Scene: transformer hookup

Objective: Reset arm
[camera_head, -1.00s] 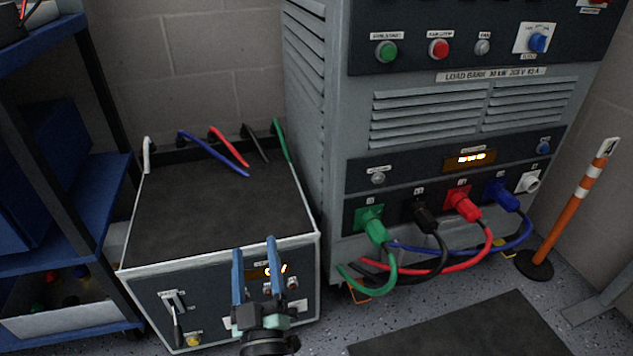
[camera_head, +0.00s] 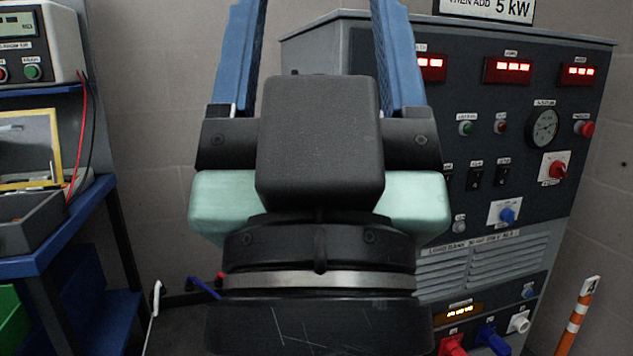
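My gripper (camera_head: 318,35) is raised close to the camera and fills the middle of the view. Its two blue fingers point up and stand wide apart with nothing between them; their tips run past the top edge. The grey load bank (camera_head: 465,215) stands behind it to the right, with red lit displays, a dial and knobs. Its red plug (camera_head: 452,345) and blue plug (camera_head: 492,338) show at the bottom edge. The transformer box at lower left is mostly hidden behind my gripper; a white lead (camera_head: 155,300) and a blue lead (camera_head: 204,288) show there.
A blue shelf (camera_head: 60,245) on the left carries a meter unit (camera_head: 38,45) with red and black leads and a grey bin (camera_head: 30,222). An orange and white post (camera_head: 577,318) stands at lower right. Bare wall (camera_head: 150,130) shows between shelf and gripper.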

